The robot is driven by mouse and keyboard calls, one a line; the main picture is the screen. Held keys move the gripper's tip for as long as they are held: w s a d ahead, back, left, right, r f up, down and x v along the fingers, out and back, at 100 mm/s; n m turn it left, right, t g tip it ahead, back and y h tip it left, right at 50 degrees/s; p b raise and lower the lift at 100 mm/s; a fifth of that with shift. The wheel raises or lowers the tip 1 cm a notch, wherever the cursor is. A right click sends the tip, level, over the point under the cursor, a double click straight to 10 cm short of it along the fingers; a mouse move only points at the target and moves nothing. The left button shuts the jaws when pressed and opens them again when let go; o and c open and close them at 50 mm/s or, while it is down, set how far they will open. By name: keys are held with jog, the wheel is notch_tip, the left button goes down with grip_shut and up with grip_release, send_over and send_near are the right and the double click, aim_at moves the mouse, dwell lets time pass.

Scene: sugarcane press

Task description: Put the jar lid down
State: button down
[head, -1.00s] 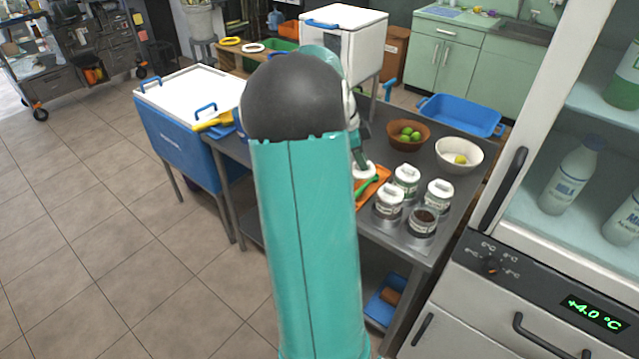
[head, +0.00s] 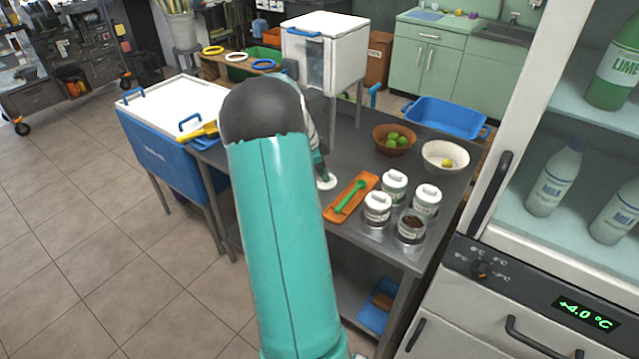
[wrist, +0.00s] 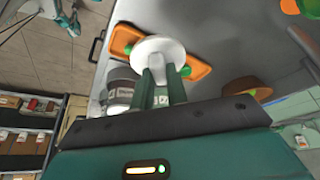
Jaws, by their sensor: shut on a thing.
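The white round jar lid (head: 326,181) is at the end of my arm, just left of the orange tray in the head view. In the wrist view the lid (wrist: 158,50) sits at the tips of my gripper (wrist: 160,80), which is shut on its knob. Whether the lid touches the table I cannot tell. An open jar (head: 411,228) with dark contents stands at the table's front right. Three jars with white lids, one of them here (head: 377,208), stand beside it. My arm hides part of the table.
The orange tray (head: 334,213) holds a green spoon (head: 350,196). Behind are a brown bowl of limes (head: 394,139), a white bowl (head: 445,156) and a blue tub (head: 447,117). The steel table (head: 352,150) has bare room between lid and brown bowl. A fridge (head: 500,230) stands right.

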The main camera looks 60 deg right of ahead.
jog(key=d+f, duration=0.1)
jog(key=w+d+f, duration=0.1)
jog(key=f, duration=0.1)
jog(key=w+d+f, duration=0.1)
jog(key=f, duration=0.1)
jog(key=shift+w+d, duration=0.1)
jog(key=shift+w, duration=0.15)
jog(key=shift+d+f, duration=0.1)
jog(key=shift+f, duration=1.5)
jog(key=shift+f, duration=0.15)
jog(key=c, duration=1.4)
grip_release()
